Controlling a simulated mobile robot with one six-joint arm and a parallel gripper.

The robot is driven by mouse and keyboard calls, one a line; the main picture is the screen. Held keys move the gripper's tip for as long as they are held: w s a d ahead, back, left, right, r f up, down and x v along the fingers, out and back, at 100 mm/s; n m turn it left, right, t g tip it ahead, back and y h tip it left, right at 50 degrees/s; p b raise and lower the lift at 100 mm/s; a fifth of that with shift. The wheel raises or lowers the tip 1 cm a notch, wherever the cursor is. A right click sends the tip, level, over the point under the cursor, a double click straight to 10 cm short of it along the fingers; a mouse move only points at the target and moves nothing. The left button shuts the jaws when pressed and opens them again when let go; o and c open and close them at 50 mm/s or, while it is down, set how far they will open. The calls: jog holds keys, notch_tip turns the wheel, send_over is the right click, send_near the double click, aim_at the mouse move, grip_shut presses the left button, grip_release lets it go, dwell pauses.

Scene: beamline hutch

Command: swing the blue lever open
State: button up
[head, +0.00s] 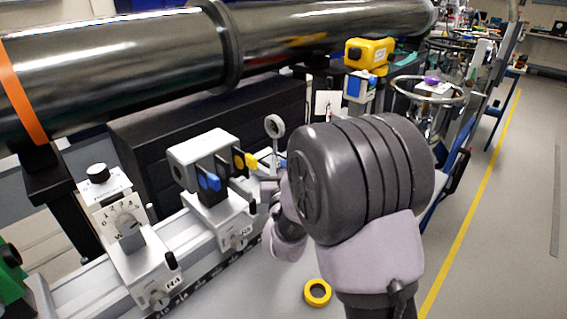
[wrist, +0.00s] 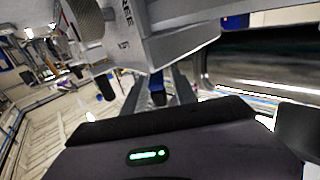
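A grey box (head: 202,152) on the rail carries a blue-tipped lever (head: 208,182) on a dark arm. A yellow-tipped lever (head: 239,160) sits beside it on the right. My gripper (head: 268,193) is just right of the box in the head view, mostly hidden by my own arm, apart from the blue lever. In the wrist view a small blue part with a dark end (wrist: 157,84) shows near the middle, beyond my gripper's dark body; I cannot tell surely that it is the same lever. The fingertips are not clear, and nothing held is visible.
A dial unit (head: 125,225) stands on the rail at left. A long dark pipe (head: 130,70) runs above. A small round mirror on a post (head: 275,127) stands close to my arm. A yellow ring (head: 317,292) lies below. Open floor (head: 510,210) is at right.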

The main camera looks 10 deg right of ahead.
grip_shut()
jog(key=shift+a+h, duration=0.1)
jog(key=shift+h, duration=0.2)
jog(key=shift+m+g+h, duration=0.3)
jog(key=shift+m+h, duration=0.4)
jog(key=shift+o, duration=0.8)
grip_release()
